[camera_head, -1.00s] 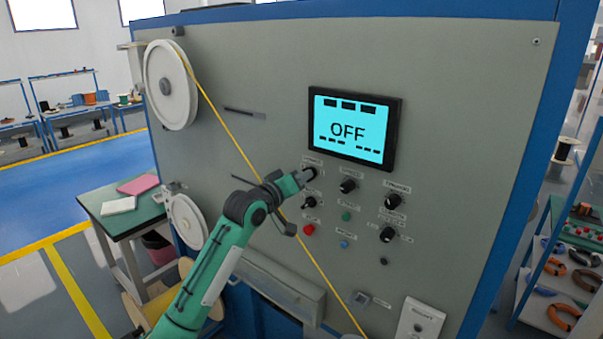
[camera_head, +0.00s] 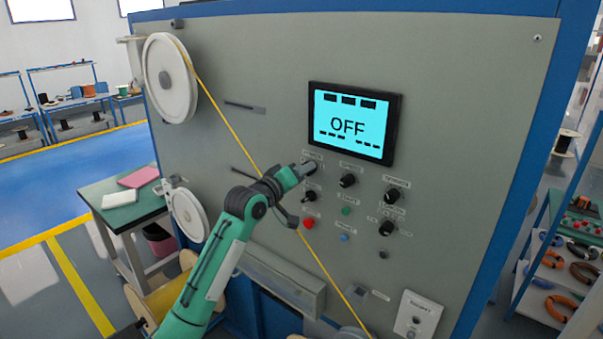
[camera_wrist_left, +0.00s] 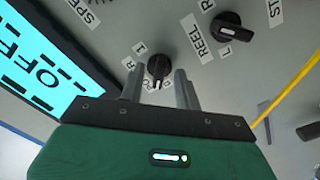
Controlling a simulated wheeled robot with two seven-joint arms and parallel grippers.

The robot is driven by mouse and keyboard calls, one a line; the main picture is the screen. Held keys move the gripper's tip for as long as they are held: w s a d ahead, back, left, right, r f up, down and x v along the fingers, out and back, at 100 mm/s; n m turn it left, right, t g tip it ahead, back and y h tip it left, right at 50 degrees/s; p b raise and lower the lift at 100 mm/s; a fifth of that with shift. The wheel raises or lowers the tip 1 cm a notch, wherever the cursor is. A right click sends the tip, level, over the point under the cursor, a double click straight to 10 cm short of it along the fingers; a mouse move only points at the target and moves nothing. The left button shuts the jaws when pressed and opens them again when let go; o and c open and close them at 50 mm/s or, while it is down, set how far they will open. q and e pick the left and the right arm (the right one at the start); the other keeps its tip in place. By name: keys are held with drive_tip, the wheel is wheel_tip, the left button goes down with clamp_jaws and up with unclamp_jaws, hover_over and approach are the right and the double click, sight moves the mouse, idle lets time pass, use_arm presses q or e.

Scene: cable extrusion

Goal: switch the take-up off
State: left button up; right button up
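In the left wrist view the black round knob (camera_wrist_left: 158,66) lies between the tips of my open left gripper (camera_wrist_left: 160,84), a finger on each side. Whether they touch it, I cannot tell. Small 0 and 1 marks sit by the knob. No label I can read says take-up. My right gripper is not in view.
More knobs (camera_head: 348,181) sit close by, with a red button (camera_head: 309,224), a green button (camera_head: 346,211) and a blue button (camera_head: 344,238) below. A yellow cable (camera_head: 232,128) runs from the white wheel (camera_head: 171,78) diagonally past my left arm.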

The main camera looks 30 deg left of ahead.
use_arm(q)
drive_tip(key=s+a+b, duration=0.1)
drive_tip(key=s+b, duration=0.4)
drive_tip(key=s, duration=0.8)
drive_tip(key=shift+s, duration=0.4)
drive_tip(key=shift+f, duration=0.1)
